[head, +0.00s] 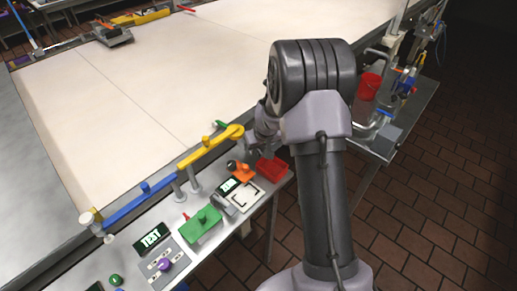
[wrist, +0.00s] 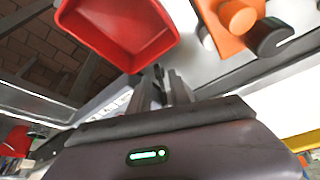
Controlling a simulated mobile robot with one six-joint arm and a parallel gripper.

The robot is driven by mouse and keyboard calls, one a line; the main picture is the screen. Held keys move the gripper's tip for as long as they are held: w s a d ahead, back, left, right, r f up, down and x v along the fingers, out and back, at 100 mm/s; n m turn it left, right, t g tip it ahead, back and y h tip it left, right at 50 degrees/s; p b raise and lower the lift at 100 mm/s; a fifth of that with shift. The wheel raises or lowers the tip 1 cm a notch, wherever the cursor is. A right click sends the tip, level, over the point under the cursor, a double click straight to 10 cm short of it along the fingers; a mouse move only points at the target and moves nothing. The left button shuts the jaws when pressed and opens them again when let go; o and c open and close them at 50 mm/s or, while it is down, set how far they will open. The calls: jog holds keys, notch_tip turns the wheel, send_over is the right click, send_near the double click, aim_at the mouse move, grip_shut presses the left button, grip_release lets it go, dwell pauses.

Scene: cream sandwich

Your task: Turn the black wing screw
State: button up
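A black rounded part (head: 231,165), which may be the black wing screw, sits at the left end of an orange piece (head: 243,173) on the side bench. In the wrist view a black end (wrist: 270,36) shows on the orange piece (wrist: 232,18) at the top right. Its wings cannot be made out. My gripper (head: 262,149) is above the bench, just up and right of the orange piece, partly hidden by my arm. In the wrist view my gripper (wrist: 163,80) points up the picture between the red bin and the orange piece, touching neither. Its finger gap is unclear.
A red bin (head: 271,169) stands right of the orange piece, close by my gripper; it fills the top left of the wrist view (wrist: 118,30). A green block (head: 203,225), a small display (head: 229,185) and a yellow rail (head: 205,150) are nearby. The large pale table (head: 130,90) is clear.

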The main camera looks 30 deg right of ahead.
grip_shut()
jog(key=shift+r, duration=0.1)
jog(key=shift+s+r+p, duration=0.1)
jog(key=shift+r+p, duration=0.15)
jog(key=shift+p, duration=0.7)
jog(key=shift+a+r+m+p, duration=0.1)
jog(key=shift+m+p, duration=0.3)
jog(key=shift+p, duration=0.6)
jog(key=shift+h+p, duration=0.3)
jog(key=shift+p, duration=0.25)
jog(key=shift+f+m, duration=0.4)
jog(key=shift+o, duration=1.3)
grip_release()
